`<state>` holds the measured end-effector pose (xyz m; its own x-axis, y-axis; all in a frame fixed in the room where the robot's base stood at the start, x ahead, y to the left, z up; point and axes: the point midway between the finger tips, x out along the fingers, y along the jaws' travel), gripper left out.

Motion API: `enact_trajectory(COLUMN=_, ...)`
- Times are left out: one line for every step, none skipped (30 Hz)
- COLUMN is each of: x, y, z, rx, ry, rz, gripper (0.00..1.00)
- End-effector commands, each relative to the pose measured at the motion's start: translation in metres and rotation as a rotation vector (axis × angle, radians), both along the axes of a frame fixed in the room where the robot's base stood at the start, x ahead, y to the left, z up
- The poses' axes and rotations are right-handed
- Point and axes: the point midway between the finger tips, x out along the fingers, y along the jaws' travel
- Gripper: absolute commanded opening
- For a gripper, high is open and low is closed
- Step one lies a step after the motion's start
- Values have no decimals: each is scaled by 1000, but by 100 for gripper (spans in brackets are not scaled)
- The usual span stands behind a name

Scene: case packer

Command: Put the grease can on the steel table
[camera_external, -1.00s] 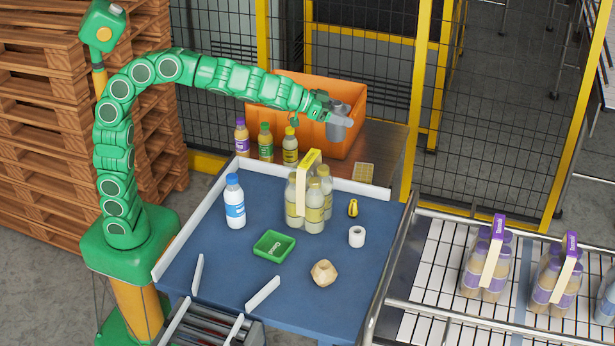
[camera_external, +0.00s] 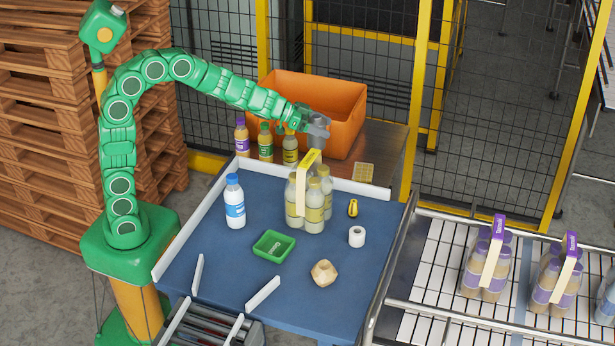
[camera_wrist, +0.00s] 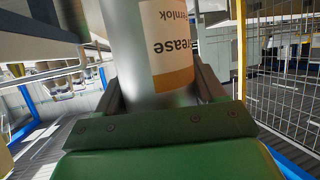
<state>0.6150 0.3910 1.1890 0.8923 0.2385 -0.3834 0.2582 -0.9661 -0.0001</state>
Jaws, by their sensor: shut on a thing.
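The grease can (camera_wrist: 135,45) is a grey cylinder with a white and orange label, reading upside down in the wrist view. My gripper (camera_external: 318,126) is shut on it; the jaws flank the can in the wrist view. In the external view the can hangs in the air near the front of the orange crate, behind the bottle pack, its lower part hard to make out. A blue-topped table (camera_external: 200,270) with white rails stands in front, and a brown-topped table (camera_external: 385,150) behind. I cannot tell by look which is the steel one.
The orange crate (camera_external: 345,98) and several bottles (camera_external: 265,142) stand on the brown-topped table. The blue top holds a bottle pack (camera_external: 314,205), a white bottle (camera_external: 234,205), a green tray (camera_external: 273,246), a white roll (camera_external: 357,237) and a tan block (camera_external: 323,273).

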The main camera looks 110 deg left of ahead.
Motion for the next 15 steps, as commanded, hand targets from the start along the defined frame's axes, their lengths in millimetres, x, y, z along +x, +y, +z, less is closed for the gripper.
enact_trajectory(x=-9, y=5, z=-9, rx=-4, ry=2, rz=-5, gripper=15)
enact_trajectory(x=-13, y=6, z=-13, rx=-5, ry=1, rz=-13, gripper=15)
enact_trajectory(x=-19, y=9, z=-20, rx=-4, ry=1, rz=-21, gripper=15)
enact_trajectory(x=-23, y=10, z=-24, rx=-5, ry=2, rz=-28, gripper=15)
enact_trajectory(x=-28, y=12, z=-29, rx=-4, ry=1, rz=-35, gripper=15)
enact_trajectory(x=-34, y=13, z=-34, rx=-3, ry=-2, rz=-48, gripper=15)
enact_trajectory(x=-39, y=14, z=-38, rx=-4, ry=-3, rz=-55, gripper=15)
enact_trajectory(x=-44, y=14, z=-43, rx=-4, ry=-2, rz=-64, gripper=15)
enact_trajectory(x=-51, y=15, z=-50, rx=-4, ry=-1, rz=-75, gripper=15)
enact_trajectory(x=-56, y=14, z=-55, rx=-5, ry=-1, rz=-85, gripper=15)
enact_trajectory(x=-62, y=14, z=-59, rx=-5, ry=-1, rz=-95, gripper=15)
enact_trajectory(x=-68, y=13, z=-65, rx=-6, ry=-3, rz=-109, gripper=15)
enact_trajectory(x=-74, y=12, z=-70, rx=-3, ry=-2, rz=-119, gripper=15)
enact_trajectory(x=-79, y=12, z=-74, rx=-4, ry=-2, rz=-128, gripper=15)
enact_trajectory(x=-86, y=10, z=-79, rx=-2, ry=-1, rz=-141, gripper=15)
